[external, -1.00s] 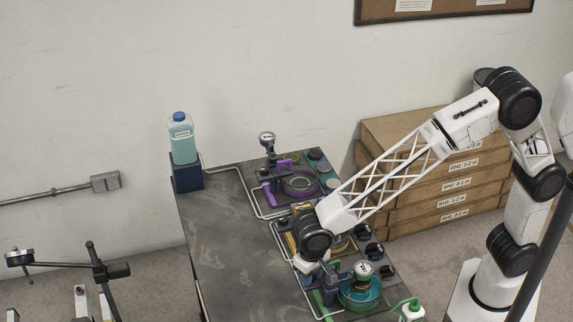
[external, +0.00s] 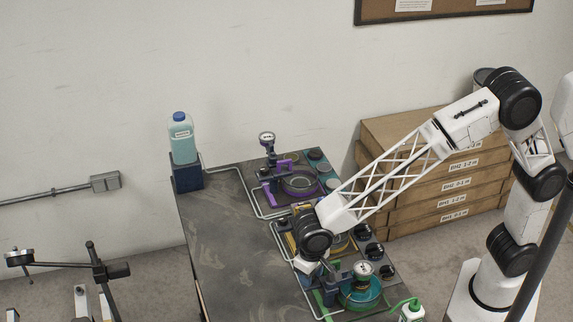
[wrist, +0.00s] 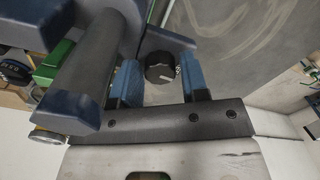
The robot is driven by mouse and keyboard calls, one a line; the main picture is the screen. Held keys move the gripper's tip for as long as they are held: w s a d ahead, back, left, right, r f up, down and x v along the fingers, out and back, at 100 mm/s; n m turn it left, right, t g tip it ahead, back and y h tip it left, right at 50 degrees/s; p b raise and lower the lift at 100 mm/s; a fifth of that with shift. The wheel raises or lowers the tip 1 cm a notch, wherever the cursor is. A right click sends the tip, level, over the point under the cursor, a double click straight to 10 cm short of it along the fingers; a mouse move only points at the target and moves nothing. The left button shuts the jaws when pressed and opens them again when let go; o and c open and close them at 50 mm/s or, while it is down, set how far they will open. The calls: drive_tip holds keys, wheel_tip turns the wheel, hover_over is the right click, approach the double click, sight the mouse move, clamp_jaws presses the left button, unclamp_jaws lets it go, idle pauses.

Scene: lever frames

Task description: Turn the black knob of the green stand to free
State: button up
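The green stand (external: 319,298) is at the near end of the dark table in the external view, with a teal ring and a round gauge. A green part of it (wrist: 52,66) shows at the left in the wrist view. The black knob (wrist: 159,68), with a white mark on its face, shows in the wrist view between the two blue fingers of my gripper (wrist: 161,82). The fingers are apart, with narrow gaps beside the knob; I cannot tell whether either touches it. In the external view my arm and the stand's parts hide the knob.
A purple stand (external: 300,184) is at the far end of the table, and a yellow stand (external: 341,244) is partly behind my arm. Stacked cardboard boxes (external: 430,184) stand behind.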

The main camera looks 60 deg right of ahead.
drive_tip(key=shift+r, duration=3.9)
drive_tip(key=shift+d+r, duration=0.1)
drive_tip(key=shift+d, duration=0.15)
drive_tip(key=s+d+r, duration=0.2)
drive_tip(key=d, duration=0.7)
drive_tip(key=s+d+r+n+t, duration=0.1)
drive_tip(key=s+d+r, duration=0.2)
drive_tip(key=d, duration=0.7)
drive_tip(key=s+d+r, duration=0.2)
drive_tip(key=d, duration=0.7)
drive_tip(key=s+d+f+n+t, duration=0.1)
drive_tip(key=s+d+f, duration=0.2)
drive_tip(key=s+d, duration=1.5)
drive_tip(key=shift+s+n+t, duration=0.3)
drive_tip(key=shift+s, duration=0.3)
